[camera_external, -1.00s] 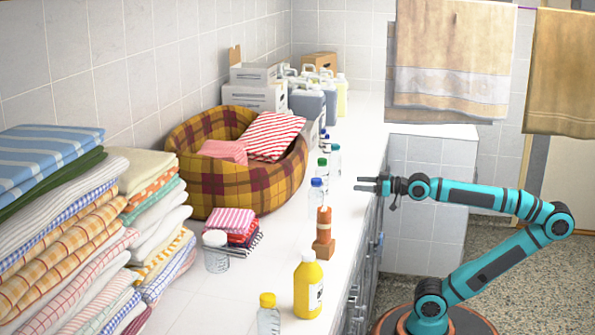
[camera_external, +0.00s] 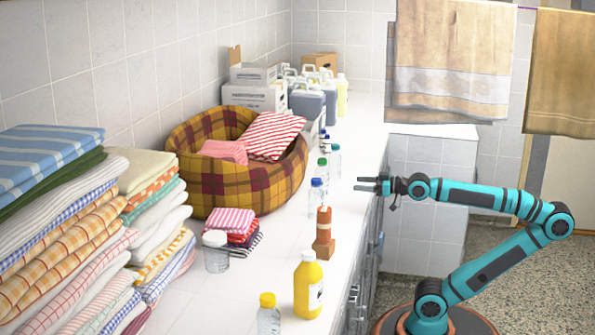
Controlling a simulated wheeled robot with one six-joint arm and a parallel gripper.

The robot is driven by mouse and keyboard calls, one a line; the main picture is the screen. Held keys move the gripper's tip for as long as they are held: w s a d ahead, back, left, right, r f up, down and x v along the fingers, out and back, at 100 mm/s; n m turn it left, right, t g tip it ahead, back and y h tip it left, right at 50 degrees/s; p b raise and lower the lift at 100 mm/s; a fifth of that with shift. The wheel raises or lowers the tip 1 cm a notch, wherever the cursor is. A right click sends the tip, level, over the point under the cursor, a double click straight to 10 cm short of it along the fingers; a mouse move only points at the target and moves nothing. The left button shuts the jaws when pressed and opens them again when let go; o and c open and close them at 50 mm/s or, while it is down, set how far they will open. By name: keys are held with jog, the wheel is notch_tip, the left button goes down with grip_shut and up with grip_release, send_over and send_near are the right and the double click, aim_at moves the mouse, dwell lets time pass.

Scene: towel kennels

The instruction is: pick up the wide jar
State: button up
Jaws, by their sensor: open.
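The wide jar (camera_external: 216,255) is a clear, short jar with a white lid. It stands upright on the white counter, between the towel stacks on the left and a small pile of folded cloths on its right. My gripper (camera_external: 368,184) is open and empty. It points left over the counter's front edge, to the right of the blue-capped bottle and well apart from the jar.
An orange-brown block-shaped object (camera_external: 324,236), a yellow bottle (camera_external: 308,285), a blue-capped bottle (camera_external: 316,195) and a yellow-capped bottle (camera_external: 268,318) stand along the front of the counter (camera_external: 262,275). The plaid basket (camera_external: 240,192) is behind the folded cloths (camera_external: 232,222). Towel stacks (camera_external: 70,235) fill the left.

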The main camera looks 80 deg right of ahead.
jog(key=o, duration=0.6)
notch_tip(320, 180, up, 12)
jog(key=r+n+g+y, duration=0.15)
jog(key=n+g, duration=0.35)
jog(key=g, duration=0.7)
send_over(215, 235)
jog(key=s+d, duration=0.3)
jog(key=s, duration=0.4)
jog(key=f, duration=0.1)
jog(key=shift+y, duration=0.45)
jog(key=x, duration=1.7)
jog(key=shift+w, duration=0.15)
